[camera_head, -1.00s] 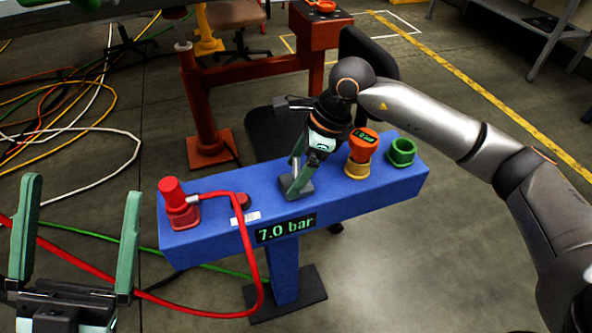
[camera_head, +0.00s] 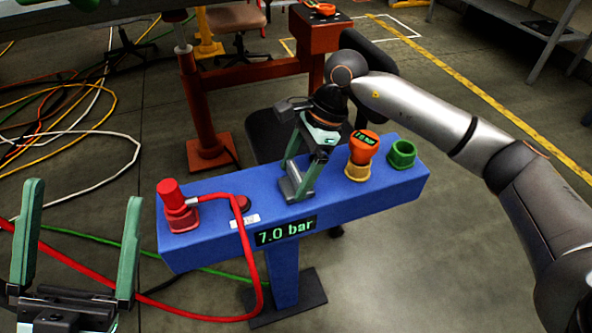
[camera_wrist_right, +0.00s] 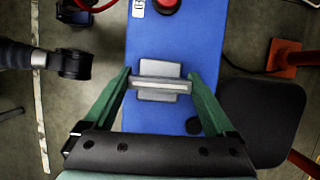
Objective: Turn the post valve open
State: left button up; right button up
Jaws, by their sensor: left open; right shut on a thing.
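The blue post (camera_head: 375,198) has a beam-shaped top with a display reading 7.0 bar. The grey post valve (camera_head: 295,188) sits on top near the middle. In the right wrist view its bar-shaped handle (camera_wrist_right: 160,85) lies crosswise between the fingers, over a grey plate. My right gripper (camera_head: 300,181) points down and is shut on the handle's two ends; it also shows in the right wrist view (camera_wrist_right: 160,88). My left gripper (camera_head: 82,240) is open and empty at the lower left, apart from the post.
A red fitting (camera_head: 177,207) with a red hose (camera_head: 243,240) stands on the post's left end. Cables (camera_head: 60,130) lie on the floor at left. A dark chair stands behind the post.

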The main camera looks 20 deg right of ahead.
jog(key=o, duration=1.1)
jog(key=shift+c, duration=0.2)
jog(key=shift+r, duration=0.1)
pick_arm(q)
jog(key=r+p, duration=0.3)
jog(key=shift+s+a+r, duration=0.1)
jog(key=shift+a, duration=0.1)
pick_arm(e)
jog(key=v, duration=1.2)
jog(key=shift+r, duration=0.2)
